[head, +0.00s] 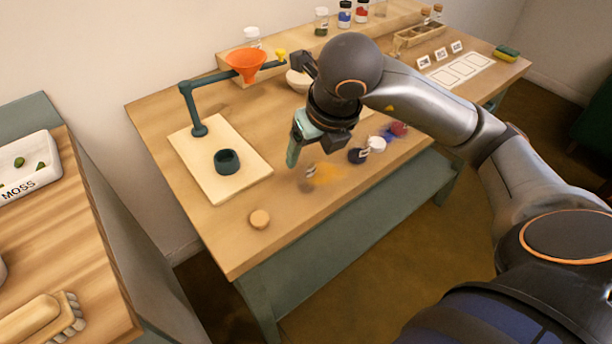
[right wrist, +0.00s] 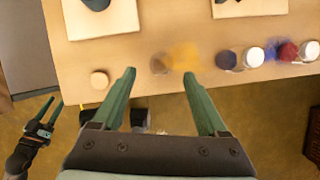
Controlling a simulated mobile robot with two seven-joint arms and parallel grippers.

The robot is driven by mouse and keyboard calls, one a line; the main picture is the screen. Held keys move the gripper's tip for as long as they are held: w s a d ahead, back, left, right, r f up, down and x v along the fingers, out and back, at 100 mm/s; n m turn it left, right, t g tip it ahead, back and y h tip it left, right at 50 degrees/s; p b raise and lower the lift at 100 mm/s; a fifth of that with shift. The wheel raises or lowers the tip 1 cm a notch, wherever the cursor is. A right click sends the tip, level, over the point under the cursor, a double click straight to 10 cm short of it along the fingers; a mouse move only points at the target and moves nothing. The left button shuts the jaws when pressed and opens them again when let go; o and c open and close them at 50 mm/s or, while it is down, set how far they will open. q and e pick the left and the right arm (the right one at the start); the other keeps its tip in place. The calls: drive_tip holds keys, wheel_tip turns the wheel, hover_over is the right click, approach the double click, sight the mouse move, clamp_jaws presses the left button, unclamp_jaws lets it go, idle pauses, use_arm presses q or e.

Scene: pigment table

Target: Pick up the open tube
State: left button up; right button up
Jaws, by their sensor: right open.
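The open tube (head: 308,185) appears as a small clear-and-brown form at the left end of an ochre powder spill (head: 326,174) on the table. In the right wrist view the tube (right wrist: 159,64) is a brownish round shape beside the spill (right wrist: 184,56), seen between my fingertips. My right gripper (head: 312,158) is open and empty, pointing down above the tube; its fingers (right wrist: 160,73) stand wide apart. It does not appear to touch the tube. My left gripper (right wrist: 45,117) shows at the left of the right wrist view, fingers apart and empty, away from the table.
A round cork (head: 260,219) lies near the front edge. Capped tubes (head: 376,144) and coloured spills lie right of the ochre. A board (head: 220,187) with a dark ring (head: 227,161) and an orange funnel (head: 246,64) on an arm stand to the left.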

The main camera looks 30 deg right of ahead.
sight(307, 165)
drive_tip(key=shift+x, duration=3.1)
drive_tip(key=shift+d, duration=0.1)
drive_tip(key=shift+c, duration=0.3)
clamp_jaws()
